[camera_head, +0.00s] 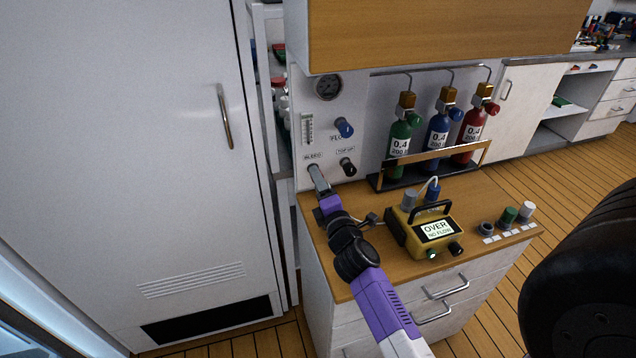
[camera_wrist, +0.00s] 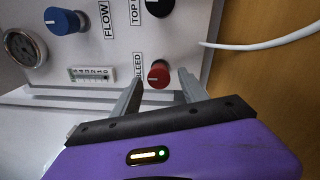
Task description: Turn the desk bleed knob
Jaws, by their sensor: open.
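The bleed knob (camera_wrist: 159,74) is a small red knob on the white panel, beside the label BLEED. In the wrist view it sits between and just beyond the two fingertips of my gripper (camera_wrist: 158,84). My gripper is open, with one finger on each side of the knob; I cannot tell whether either finger touches it. In the head view my gripper (camera_head: 317,176) reaches the panel (camera_head: 305,88) below the BLEED label, and it hides the red knob there.
A blue FLOW knob (camera_head: 344,127) and a black TOP UP knob (camera_head: 347,167) are close by on the panel, with a gauge (camera_head: 327,87) above. A yellow meter (camera_head: 424,232) stands on the desk right of my arm. Three bottles (camera_head: 437,132) stand in a rack behind.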

